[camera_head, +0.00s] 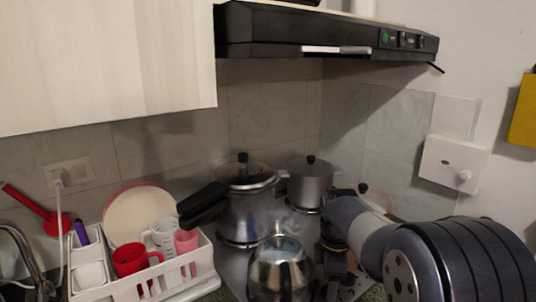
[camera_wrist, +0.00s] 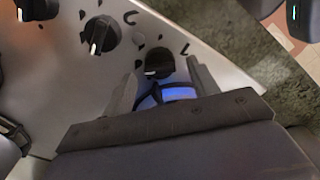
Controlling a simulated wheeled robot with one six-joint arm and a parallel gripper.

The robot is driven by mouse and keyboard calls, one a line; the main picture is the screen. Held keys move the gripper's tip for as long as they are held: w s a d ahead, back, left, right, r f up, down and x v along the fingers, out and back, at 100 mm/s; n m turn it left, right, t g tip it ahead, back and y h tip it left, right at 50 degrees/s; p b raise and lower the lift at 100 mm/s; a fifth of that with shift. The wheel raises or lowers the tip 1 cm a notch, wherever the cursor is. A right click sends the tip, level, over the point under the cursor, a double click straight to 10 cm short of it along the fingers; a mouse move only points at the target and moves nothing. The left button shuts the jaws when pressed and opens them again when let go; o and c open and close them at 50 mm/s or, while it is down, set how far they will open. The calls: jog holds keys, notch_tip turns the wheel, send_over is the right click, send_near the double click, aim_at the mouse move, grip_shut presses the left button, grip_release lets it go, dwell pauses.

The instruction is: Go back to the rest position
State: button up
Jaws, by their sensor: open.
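My gripper (camera_wrist: 162,68) is open in the wrist view. Its two grey fingers stand apart, and a black stove knob (camera_wrist: 158,64) shows between their tips. I cannot tell whether a finger touches the knob. A blue glow shows between the fingers, below the knob. In the head view my arm reaches in from the right over the stove (camera_head: 235,268), and the gripper itself is hard to make out near the stove's front.
More knobs (camera_wrist: 101,33) sit left on the steel panel. In the head view a kettle (camera_head: 280,268), a big pot (camera_head: 250,210) and a smaller pot (camera_head: 311,185) crowd the stove. A white rack (camera_head: 205,262) with cups stands left. A range hood (camera_head: 300,32) hangs above.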

jog(key=shift+f, duration=0.55)
jog(key=shift+m+p, duration=0.3)
jog(key=shift+m, duration=0.1)
notch_tip(320, 180, up, 11)
jog(key=p, duration=0.1)
jog(key=shift+m, duration=0.3)
notch_tip(320, 180, down, 11)
jog(key=shift+f+b, duration=0.1)
jog(key=shift+b, duration=0.35)
jog(key=shift+f+b, duration=0.15)
jog(key=shift+b, duration=0.15)
jog(key=shift+n, duration=0.7)
notch_tip(320, 180, up, 11)
notch_tip(320, 180, down, 11)
jog(key=m+p, duration=0.1)
jog(key=m, duration=0.4)
jog(key=m+p, duration=0.2)
jog(key=m, duration=0.3)
jog(key=shift+d+f+y, duration=0.15)
jog(key=shift+f+y, duration=0.05)
jog(key=shift+y, duration=0.1)
